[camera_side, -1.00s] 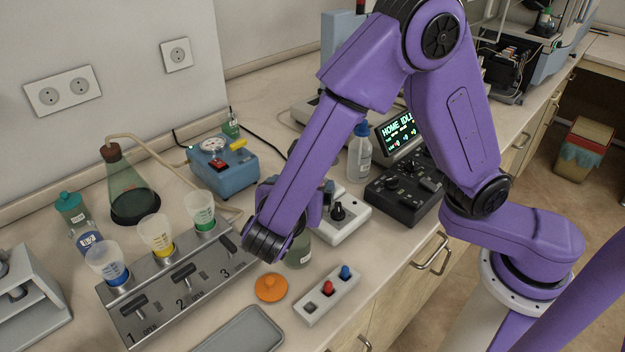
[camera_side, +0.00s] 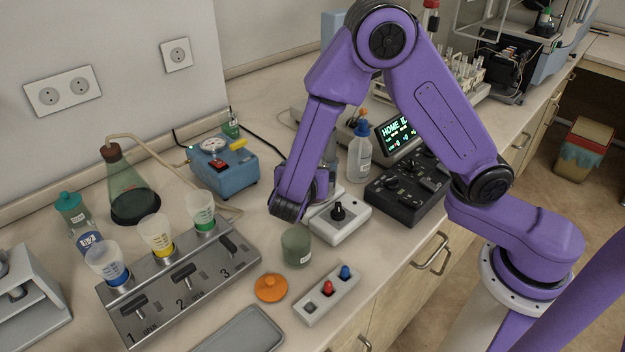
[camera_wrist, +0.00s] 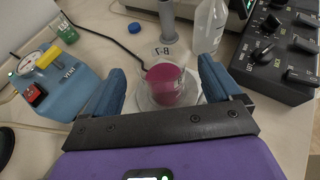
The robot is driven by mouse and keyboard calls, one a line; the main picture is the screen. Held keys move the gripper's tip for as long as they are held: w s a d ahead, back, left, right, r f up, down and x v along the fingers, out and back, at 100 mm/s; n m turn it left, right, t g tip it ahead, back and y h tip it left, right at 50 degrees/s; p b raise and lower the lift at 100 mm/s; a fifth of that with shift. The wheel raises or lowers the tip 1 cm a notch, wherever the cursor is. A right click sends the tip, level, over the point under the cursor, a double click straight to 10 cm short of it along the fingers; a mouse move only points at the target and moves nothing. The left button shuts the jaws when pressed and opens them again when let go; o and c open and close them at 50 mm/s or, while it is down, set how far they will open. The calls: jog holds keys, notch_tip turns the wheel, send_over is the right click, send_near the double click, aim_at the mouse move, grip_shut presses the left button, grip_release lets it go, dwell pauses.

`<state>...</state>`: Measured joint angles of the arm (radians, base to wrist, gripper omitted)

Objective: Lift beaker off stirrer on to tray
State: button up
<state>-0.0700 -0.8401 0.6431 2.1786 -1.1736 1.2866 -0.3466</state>
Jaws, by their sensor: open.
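In the wrist view, the clear beaker (camera_wrist: 166,88) with magenta contents stands between the two blue fingers of my gripper (camera_wrist: 161,80), which is open. Whether either finger touches the glass, I cannot tell. In the side view, the white stirrer (camera_side: 349,226) with a black knob sits right of my gripper's wrist. My arm hides most of the beaker and the back of the stirrer there. The grey tray (camera_side: 243,333) lies flat at the front edge of the bench and looks empty.
A greenish jar (camera_side: 297,247), an orange lid (camera_side: 271,288) and a button box (camera_side: 327,294) stand between stirrer and tray. The three-funnel manifold (camera_side: 180,283) is left of them. A wash bottle (camera_side: 360,155) and black control box (camera_side: 405,188) stand near the stirrer.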

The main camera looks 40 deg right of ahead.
jog(key=x, duration=0.5)
jog(key=shift+d+r, duration=0.1)
jog(key=shift+r, duration=0.1)
jog(key=c, duration=1.2)
jog(key=shift+o, duration=0.2)
jog(key=shift+r, duration=0.15)
